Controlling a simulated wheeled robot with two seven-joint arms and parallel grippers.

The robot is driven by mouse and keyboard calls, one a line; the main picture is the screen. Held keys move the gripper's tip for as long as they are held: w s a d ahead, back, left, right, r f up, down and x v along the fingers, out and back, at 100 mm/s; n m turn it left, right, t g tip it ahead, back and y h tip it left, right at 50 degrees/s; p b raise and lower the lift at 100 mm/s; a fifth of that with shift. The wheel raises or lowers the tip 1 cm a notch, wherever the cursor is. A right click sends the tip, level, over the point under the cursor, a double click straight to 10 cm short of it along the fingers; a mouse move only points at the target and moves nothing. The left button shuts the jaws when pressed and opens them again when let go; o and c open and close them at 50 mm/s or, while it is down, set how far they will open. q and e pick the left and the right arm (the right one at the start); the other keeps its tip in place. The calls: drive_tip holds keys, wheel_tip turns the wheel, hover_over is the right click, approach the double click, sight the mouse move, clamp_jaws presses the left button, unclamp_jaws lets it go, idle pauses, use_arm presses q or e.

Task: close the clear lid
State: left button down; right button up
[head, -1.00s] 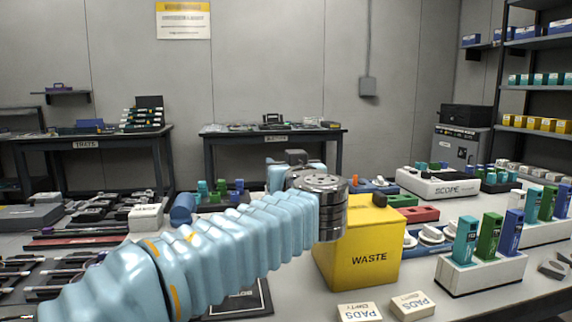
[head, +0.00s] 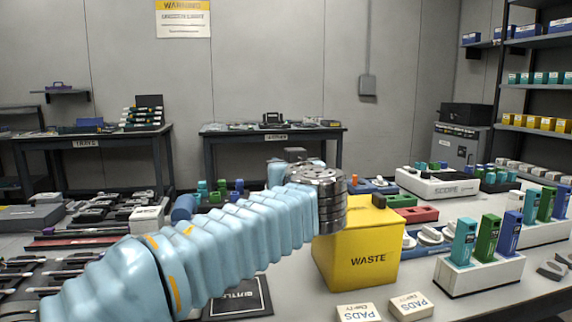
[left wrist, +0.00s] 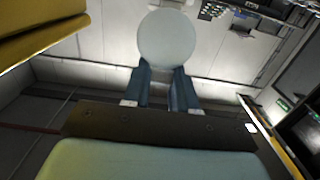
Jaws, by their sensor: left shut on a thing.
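In the left wrist view, my left gripper (left wrist: 163,72) has its two dark blue fingers shut at the edge of a pale, round, disc-like piece (left wrist: 166,38). I cannot tell for certain whether this piece is the clear lid or part of it. In the head view, my left arm reaches in from the left and ends at a metal wrist beside the yellow waste bin (head: 369,257). The gripper's fingers are hidden there. No clear lid can be made out for certain in the head view. My right gripper is not in view.
A rack with teal, green and blue holders (head: 482,272) stands at the right. Two white pads boxes (head: 411,305) lie at the front. A dark mat (head: 240,303) lies partly under my arm. Tools crowd the left side. Bare tabletop shows between the mat and the bin.

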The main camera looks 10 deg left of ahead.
use_arm(q)
drive_tip(key=w+g+p, duration=0.1)
drive_tip(key=p, duration=0.2)
drive_tip(key=w+r+g+h+p, duration=0.1)
drive_tip(key=g+p, duration=0.1)
drive_tip(key=p, duration=0.1)
drive_tip(key=a+r+g+p, duration=0.1)
drive_tip(key=p, duration=0.2)
drive_tip(key=shift+w+h, duration=0.3)
drive_tip(key=shift+w, duration=0.1)
drive_tip(key=shift+w+a+f+g+h+p, duration=0.15)
drive_tip(key=shift+w+g+p, duration=0.2)
drive_tip(key=shift+g, duration=0.2)
drive_tip(key=shift+w+a+f+g+h+p, duration=0.1)
drive_tip(key=shift+w+g+h+p, duration=0.1)
drive_tip(key=shift+g+p, duration=0.25)
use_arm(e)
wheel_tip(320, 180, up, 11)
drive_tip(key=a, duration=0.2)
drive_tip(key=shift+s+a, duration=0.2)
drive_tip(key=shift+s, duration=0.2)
